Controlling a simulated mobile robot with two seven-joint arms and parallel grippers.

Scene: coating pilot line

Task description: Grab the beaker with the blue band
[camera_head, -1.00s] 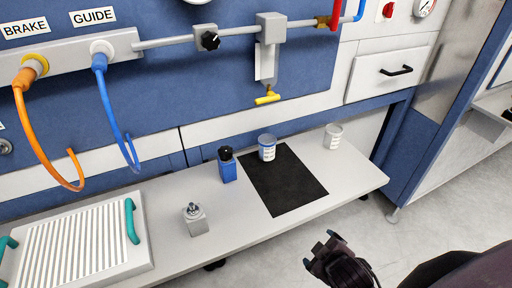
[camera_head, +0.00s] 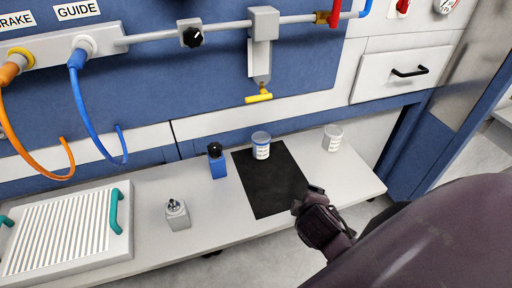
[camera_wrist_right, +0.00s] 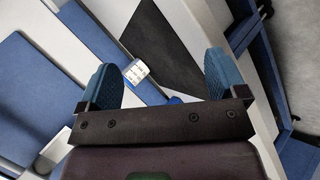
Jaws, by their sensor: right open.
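The beaker with the blue band (camera_head: 261,146) is a small white cup standing upright at the wall-side edge of a black mat (camera_head: 264,187) on the bench. A second, plain whitish beaker (camera_head: 332,138) stands to its right, off the mat. My right gripper (camera_head: 312,191) is at the bench's front edge, near the mat's front right corner, apart from both beakers. In the right wrist view its blue fingers (camera_wrist_right: 162,80) are spread with nothing held. A small white beaker with marks (camera_wrist_right: 136,72) shows beyond them; its band is too small to tell. My left gripper is out of view.
A blue bottle with a black cap (camera_head: 217,161) stands left of the mat. A small grey block (camera_head: 177,214) and a ribbed tray with teal handles (camera_head: 122,242) are further left. A yellow-handled valve (camera_head: 258,98) hangs above. The bench's front right is clear.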

